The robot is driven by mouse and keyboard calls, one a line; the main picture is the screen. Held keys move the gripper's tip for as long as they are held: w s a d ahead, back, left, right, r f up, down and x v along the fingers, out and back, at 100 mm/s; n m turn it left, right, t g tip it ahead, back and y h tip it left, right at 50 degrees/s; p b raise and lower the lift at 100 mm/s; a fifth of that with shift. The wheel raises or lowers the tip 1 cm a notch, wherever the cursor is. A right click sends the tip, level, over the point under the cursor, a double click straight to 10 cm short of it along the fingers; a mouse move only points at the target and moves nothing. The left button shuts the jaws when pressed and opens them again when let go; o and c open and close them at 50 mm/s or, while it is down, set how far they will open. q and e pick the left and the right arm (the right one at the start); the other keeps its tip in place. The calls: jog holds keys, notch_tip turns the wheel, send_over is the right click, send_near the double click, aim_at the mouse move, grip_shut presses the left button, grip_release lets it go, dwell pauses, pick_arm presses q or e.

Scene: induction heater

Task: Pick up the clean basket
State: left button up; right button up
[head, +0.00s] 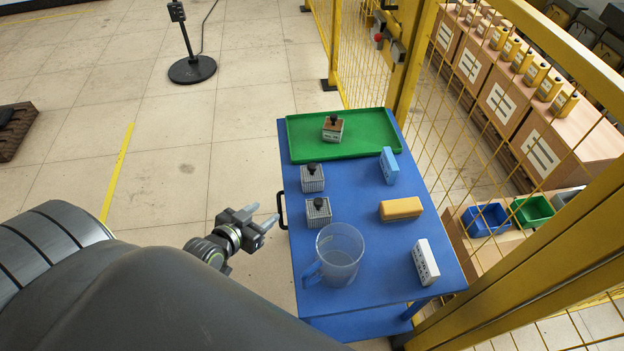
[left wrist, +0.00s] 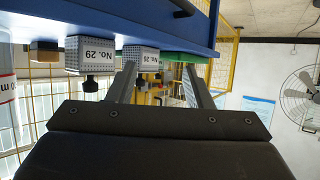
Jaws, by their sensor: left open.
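Two small grey baskets with black knobs stand on the blue table (head: 385,285): one near the tray (head: 312,178), one closer to the jug (head: 318,212). A third basket with a brown top (head: 333,129) stands on the green tray (head: 362,150). I cannot tell for certain which is the clean one. My left gripper (head: 263,215) is open and empty, left of the table edge beside the grey baskets.
A clear jug (head: 340,255), a yellow block (head: 401,209), a blue box (head: 389,166) and a white box (head: 425,262) stand on the table. A black handle (head: 282,210) sticks out from its left edge. A yellow mesh fence (head: 470,140) runs along the right.

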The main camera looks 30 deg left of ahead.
pick_arm(q)
notch_tip(320, 180, up, 7)
jog(key=d+t+h, duration=0.1)
jog(key=d, duration=0.1)
jog(key=p, duration=0.2)
send_near(310, 167)
jog(key=shift+m+t, duration=0.3)
jog(key=shift+m, duration=0.1)
jog(key=x, duration=0.3)
jog(key=f+x, duration=0.1)
jog(key=x, duration=0.1)
jog(key=shift+w+f, duration=0.2)
jog(key=shift+f, duration=0.05)
jog(key=shift+w+d, duration=0.1)
jog(key=shift+w, duration=0.15)
jog(key=x, duration=0.4)
jog(key=shift+r+p, duration=0.3)
jog(key=shift+p, duration=0.05)
jog(key=shift+w+f, duration=0.15)
jog(key=shift+w, duration=0.25)
grip_shut()
